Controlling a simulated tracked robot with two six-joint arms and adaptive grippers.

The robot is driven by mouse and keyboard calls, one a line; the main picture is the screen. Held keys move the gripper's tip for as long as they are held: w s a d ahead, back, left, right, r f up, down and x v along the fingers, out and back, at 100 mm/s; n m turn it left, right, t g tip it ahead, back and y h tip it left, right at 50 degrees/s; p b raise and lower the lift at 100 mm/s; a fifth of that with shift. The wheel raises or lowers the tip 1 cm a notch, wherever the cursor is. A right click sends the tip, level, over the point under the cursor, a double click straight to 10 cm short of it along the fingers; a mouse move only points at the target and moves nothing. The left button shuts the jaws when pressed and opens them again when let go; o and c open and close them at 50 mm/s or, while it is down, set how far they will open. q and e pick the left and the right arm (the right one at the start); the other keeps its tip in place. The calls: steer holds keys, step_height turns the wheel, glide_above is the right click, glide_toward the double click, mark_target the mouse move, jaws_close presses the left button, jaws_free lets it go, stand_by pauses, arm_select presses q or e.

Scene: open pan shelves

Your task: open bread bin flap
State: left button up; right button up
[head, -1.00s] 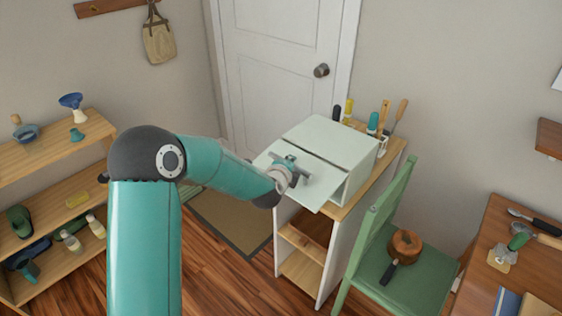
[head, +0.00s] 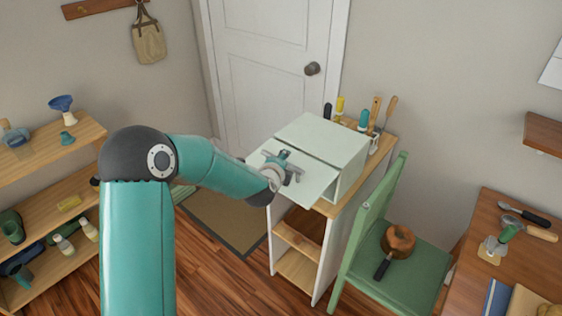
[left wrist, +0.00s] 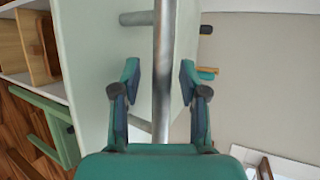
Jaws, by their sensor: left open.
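The pale green bread bin (head: 325,138) stands on top of a small white-and-wood cabinet in the head view. Its flap (head: 312,188) sticks out from the front, swung well away from the box and roughly level. My left gripper (head: 287,168) is over the flap's outer face at the handle. In the left wrist view a grey bar handle (left wrist: 163,55) runs between the two spread fingers of the left gripper (left wrist: 160,85), with the flap panel (left wrist: 105,50) behind it. The fingers stand apart from the bar on both sides. My right gripper is not in view.
A green chair (head: 405,270) with a copper pan (head: 399,240) stands close right of the cabinet (head: 325,245). Several utensils stand behind the bin. A wooden table (head: 525,240) is at the right and a shelf (head: 60,150) at the left. A door (head: 265,60) is behind.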

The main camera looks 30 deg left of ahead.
arm_select(q)
steer(key=v, duration=1.2)
steer(key=shift+f, duration=0.15)
stand_by(0.4)
steer(key=s+d+f+n+g+h, duration=0.2)
steer(key=d+f+n+g+h, duration=0.3)
steer(key=f, duration=0.7)
steer(key=s+d+f+n+g+h, duration=0.1)
steer(key=s+d+f+n+g, duration=0.2)
steer(key=s+d+f+n, duration=0.3)
steer(key=s+d+f+n+g+h, duration=0.2)
steer(key=s+d+f+n+g, duration=0.1)
steer(key=s+d+f+n, duration=0.4)
steer(key=s+d+f, duration=0.3)
steer(key=s+f, duration=0.4)
steer(key=shift+f+n+g, duration=0.25)
steer(key=shift+n+g, duration=0.05)
steer(key=shift+g, duration=0.1)
